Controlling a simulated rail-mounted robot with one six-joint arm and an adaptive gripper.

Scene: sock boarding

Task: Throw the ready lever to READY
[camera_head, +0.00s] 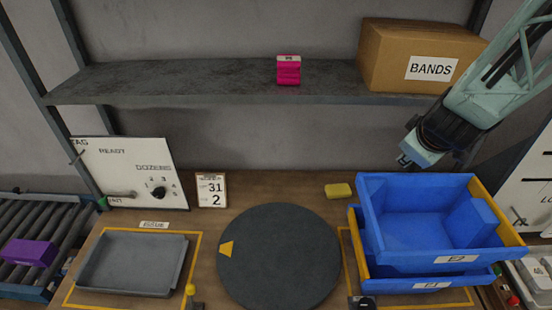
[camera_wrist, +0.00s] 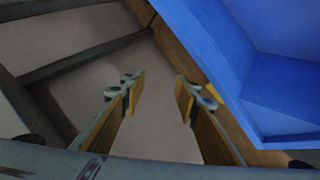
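The white panel (camera_head: 135,170) stands upright at the back left of the bench, with the word READY near its top. A short grey lever (camera_head: 122,194) sits low on the panel, lying about level, beside a small label that is too small to read surely. My gripper (camera_head: 404,161) is far to the right, above and behind the blue bins, well apart from the panel. In the wrist view my gripper (camera_wrist: 158,85) is open, with an empty gap between its two fingers. The panel and lever are not in the wrist view.
Stacked blue bins (camera_head: 372,215) stand under my gripper; their blue wall (camera_wrist: 215,50) is close in the wrist view. A round dark turntable (camera_head: 280,255), a grey tray (camera_head: 130,265) and a date block (camera_head: 211,190) lie between. A shelf (camera_head: 200,82) with a BANDS box (camera_head: 400,55) runs above.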

